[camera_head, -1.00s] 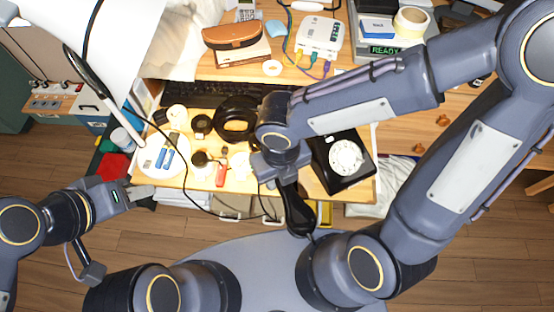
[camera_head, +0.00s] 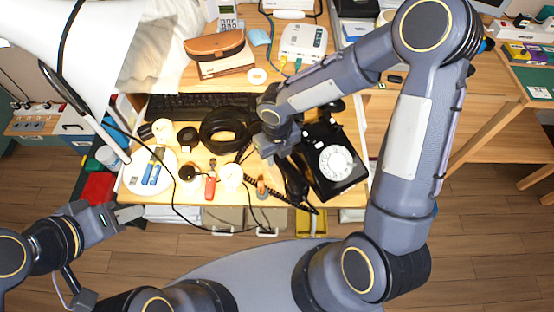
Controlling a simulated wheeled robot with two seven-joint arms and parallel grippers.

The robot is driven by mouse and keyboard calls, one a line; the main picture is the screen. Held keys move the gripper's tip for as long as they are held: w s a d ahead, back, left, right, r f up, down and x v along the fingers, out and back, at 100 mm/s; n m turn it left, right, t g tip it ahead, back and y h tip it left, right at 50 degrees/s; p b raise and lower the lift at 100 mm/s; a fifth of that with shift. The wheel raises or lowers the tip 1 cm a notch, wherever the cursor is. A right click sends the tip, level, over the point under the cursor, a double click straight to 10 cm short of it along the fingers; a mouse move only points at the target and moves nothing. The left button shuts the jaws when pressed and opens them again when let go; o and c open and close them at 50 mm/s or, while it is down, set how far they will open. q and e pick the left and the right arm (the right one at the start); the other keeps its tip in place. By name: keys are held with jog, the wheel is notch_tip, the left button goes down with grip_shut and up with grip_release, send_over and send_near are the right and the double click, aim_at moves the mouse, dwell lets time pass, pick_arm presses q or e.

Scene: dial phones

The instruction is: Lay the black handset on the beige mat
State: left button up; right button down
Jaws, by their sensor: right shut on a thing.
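The black handset (camera_head: 294,184) is in my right gripper (camera_head: 283,160), which is shut on it. The handset hangs tilted over the front of the desk, just left of the black dial phone (camera_head: 336,162). A coiled cord (camera_head: 262,187) runs beside it. My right gripper and arm hide part of the handset and the desk under it. My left gripper (camera_head: 132,214) is empty in front of the desk's left corner; its finger gap is not clear. I cannot make out a beige mat for certain.
A black keyboard (camera_head: 186,105) and a black ring-shaped object (camera_head: 226,129) lie behind. A white round lamp base (camera_head: 133,176), a red-handled tool (camera_head: 210,187) and small round items crowd the left. A white router (camera_head: 303,42) stands at the back.

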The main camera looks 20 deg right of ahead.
jog(key=shift+f, duration=1.2)
jog(key=shift+f+b, duration=0.2)
jog(key=shift+b, duration=0.1)
jog(key=c, duration=1.1)
grip_release()
jog(key=shift+s, duration=0.1)
jog(key=shift+r, duration=0.55)
notch_tip(320, 180, up, 11)
jog(key=p, duration=0.3)
jog(key=shift+r, duration=0.2)
